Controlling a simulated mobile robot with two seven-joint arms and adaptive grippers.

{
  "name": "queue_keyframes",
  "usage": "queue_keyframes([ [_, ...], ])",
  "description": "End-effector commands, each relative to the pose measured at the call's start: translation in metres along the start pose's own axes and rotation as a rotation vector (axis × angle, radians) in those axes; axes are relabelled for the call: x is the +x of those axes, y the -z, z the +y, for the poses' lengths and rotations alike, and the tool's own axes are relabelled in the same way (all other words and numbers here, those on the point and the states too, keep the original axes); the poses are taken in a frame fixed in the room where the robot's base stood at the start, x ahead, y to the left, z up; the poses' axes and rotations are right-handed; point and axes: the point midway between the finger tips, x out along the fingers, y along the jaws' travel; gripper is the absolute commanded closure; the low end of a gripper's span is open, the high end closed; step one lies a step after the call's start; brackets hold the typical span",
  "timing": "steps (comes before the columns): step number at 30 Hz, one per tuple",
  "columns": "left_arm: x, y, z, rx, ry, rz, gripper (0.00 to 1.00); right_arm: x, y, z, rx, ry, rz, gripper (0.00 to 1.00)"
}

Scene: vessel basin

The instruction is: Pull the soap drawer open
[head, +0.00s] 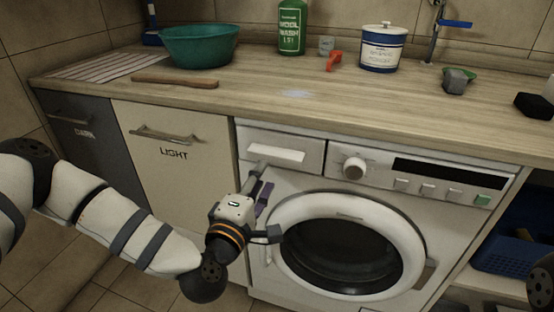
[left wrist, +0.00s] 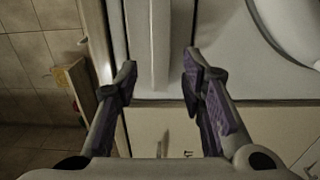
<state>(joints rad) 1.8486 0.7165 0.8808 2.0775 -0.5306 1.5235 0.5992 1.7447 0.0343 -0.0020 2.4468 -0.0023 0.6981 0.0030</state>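The soap drawer (head: 300,144) is the white panel at the washing machine's upper left, with a pale bar-shaped handle (head: 276,155). It looks shut, its front level with the control panel. My left gripper (head: 262,182) is in front of the drawer's lower left, partly hiding that corner. In the left wrist view my left gripper (left wrist: 160,80) is open, its purple-padded fingers wide apart. A pale raised bar, which looks like the drawer handle (left wrist: 160,45), lies beyond and between the fingertips. No contact shows. My right gripper is not in view.
The round washer door (head: 345,245) bulges just below and right of my left gripper. The light cabinet (head: 175,185) with a metal handle is to its left. The wooden countertop (head: 330,105) above holds a green bottle (head: 292,28), a white-blue tin (head: 383,48) and a teal basin (head: 199,46).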

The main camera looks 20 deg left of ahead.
Motion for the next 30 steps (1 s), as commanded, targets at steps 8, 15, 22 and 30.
queue_keyframes([
  [8,0.063,-0.001,-0.002,0.002,0.003,-0.001,0.63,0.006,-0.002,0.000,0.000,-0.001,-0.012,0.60],
  [15,0.079,-0.001,-0.002,0.001,0.005,-0.003,0.63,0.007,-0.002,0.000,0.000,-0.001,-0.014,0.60],
  [22,0.079,-0.002,-0.001,0.002,0.005,-0.004,0.77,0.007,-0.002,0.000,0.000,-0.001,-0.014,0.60],
  [30,0.078,-0.002,-0.003,0.002,0.007,-0.004,1.00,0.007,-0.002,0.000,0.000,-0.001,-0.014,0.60],
])
